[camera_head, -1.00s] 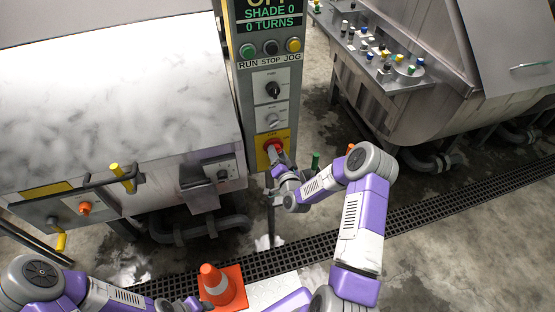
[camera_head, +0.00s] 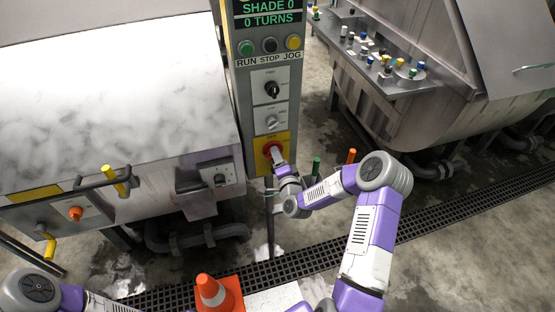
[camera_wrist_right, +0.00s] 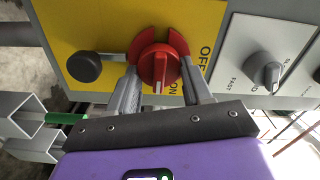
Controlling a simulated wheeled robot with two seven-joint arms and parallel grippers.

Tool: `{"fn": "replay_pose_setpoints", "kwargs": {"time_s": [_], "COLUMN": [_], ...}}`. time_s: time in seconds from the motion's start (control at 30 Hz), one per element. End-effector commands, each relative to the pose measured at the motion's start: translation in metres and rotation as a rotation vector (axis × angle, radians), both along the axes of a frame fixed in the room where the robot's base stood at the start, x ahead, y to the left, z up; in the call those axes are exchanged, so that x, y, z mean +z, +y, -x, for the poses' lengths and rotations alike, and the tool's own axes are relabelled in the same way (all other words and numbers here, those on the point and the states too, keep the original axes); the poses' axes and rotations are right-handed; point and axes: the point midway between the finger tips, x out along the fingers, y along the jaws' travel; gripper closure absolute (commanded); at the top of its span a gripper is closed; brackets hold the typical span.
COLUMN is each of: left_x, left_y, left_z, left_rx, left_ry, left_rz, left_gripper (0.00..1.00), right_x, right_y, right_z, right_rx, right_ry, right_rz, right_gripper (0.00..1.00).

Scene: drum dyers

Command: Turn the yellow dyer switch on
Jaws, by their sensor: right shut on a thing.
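The yellow dyer switch is a red rotary knob on a yellow plate (camera_head: 284,138), low on the grey control column. In the right wrist view the red knob (camera_wrist_right: 158,64) sits between my right gripper's fingers, with a white mark on its handle pointing toward the gripper. OFF and ON are printed beside it. My right gripper (camera_wrist_right: 160,85) is shut on the knob; in the head view the gripper (camera_head: 278,160) reaches the knob from below and partly covers it. My left arm shows at the lower left, but its gripper is out of view.
Above the switch are a selector knob (camera_head: 272,90), RUN, STOP and JOG buttons, and a display reading SHADE 0, 0 TURNS. A dark round button (camera_wrist_right: 84,66) is beside the red knob. An orange cone (camera_head: 218,296) stands below. A steel vat (camera_head: 410,110) stands right.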

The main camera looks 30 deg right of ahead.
Motion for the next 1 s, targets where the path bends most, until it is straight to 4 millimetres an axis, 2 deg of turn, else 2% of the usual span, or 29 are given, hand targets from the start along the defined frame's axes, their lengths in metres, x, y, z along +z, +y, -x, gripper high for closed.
{"fn": "replay_pose_setpoints", "kwargs": {"time_s": [0.33, 0.37, 0.5, 0.53, 0.83, 1.0], "left_x": [0.000, 0.000, 0.000, 0.000, 0.000, 0.001], "left_y": [0.000, 0.000, 0.000, 0.000, 0.000, 0.000], "left_z": [0.000, 0.000, 0.000, 0.000, 0.000, 0.000], "left_rx": [0.000, 0.000, 0.000, 0.000, 0.000, 0.000], "left_ry": [0.000, 0.000, 0.000, 0.000, 0.000, 0.000], "left_rz": [0.000, 0.000, 0.000, 0.000, 0.000, 0.000], "left_gripper": [0.57, 0.57, 0.57, 0.57, 0.57, 0.57], "right_x": [-0.001, -0.001, -0.001, -0.001, 0.000, 0.000], "right_y": [0.001, 0.001, 0.001, 0.001, 0.001, 0.005], "right_z": [0.000, 0.000, 0.000, 0.000, 0.002, 0.019], "right_rx": [0.001, 0.001, 0.000, 0.001, 0.001, 0.001], "right_ry": [0.001, 0.001, 0.001, 0.000, 0.000, 0.001], "right_rz": [-0.007, -0.007, -0.006, -0.006, -0.004, -0.004], "right_gripper": [0.81, 0.49, 0.28, 0.25, 0.25, 0.25]}}
